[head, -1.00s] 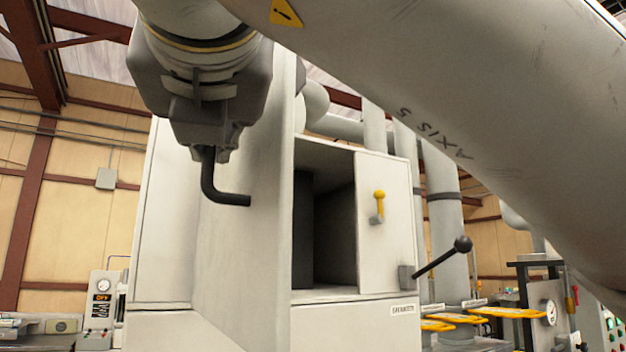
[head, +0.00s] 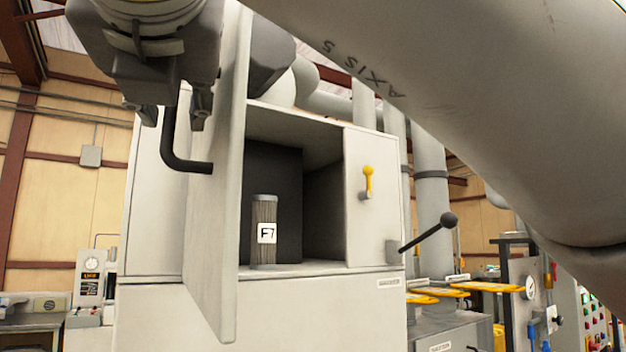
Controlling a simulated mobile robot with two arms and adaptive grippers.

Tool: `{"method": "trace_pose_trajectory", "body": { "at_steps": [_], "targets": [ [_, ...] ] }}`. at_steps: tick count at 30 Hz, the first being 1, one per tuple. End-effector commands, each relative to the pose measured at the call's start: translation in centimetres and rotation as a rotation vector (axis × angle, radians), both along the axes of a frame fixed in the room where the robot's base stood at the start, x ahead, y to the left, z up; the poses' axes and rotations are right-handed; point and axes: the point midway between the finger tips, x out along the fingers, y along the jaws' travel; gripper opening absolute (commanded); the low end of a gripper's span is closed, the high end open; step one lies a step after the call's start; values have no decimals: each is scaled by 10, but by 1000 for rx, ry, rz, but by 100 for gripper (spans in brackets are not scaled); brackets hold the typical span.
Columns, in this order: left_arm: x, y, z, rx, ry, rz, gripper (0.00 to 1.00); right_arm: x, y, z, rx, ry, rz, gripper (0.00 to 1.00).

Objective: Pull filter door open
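The filter door (head: 215,190) is a pale grey panel, standing swung out on the left of the cabinet opening. Its bent black handle (head: 190,166) is on the door's left face. My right gripper (head: 174,115) is at the handle's upper end. Its fingers look apart, one on each side of the handle, with a gap visible to the right finger. Contact further up is hidden. Inside the cabinet (head: 290,325) stands a grey cylindrical filter (head: 264,215) with a white label. My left gripper is not in view.
A narrow panel (head: 372,225) right of the opening carries a yellow lever (head: 368,180) and a black-knobbed lever (head: 430,231) that juts right. Yellow-framed parts (head: 470,288) and a control panel (head: 600,310) stand at the right. Grey pipes (head: 430,170) rise behind.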

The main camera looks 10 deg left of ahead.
Motion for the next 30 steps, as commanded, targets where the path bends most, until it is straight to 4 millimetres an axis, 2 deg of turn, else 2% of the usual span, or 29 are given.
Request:
{"method": "trace_pose_trajectory", "body": {
  "at_steps": [11,14,24,30],
  "targets": [
    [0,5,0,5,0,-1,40,-6,-2,-1,-1,1,1,32],
    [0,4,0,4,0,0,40,-18,-7,0,-1,-2,2,32],
    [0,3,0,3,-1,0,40,-83,-36,0,-1,-3,0,32],
    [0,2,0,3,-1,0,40,-105,-46,-1,0,0,0,32]
  ]
}}
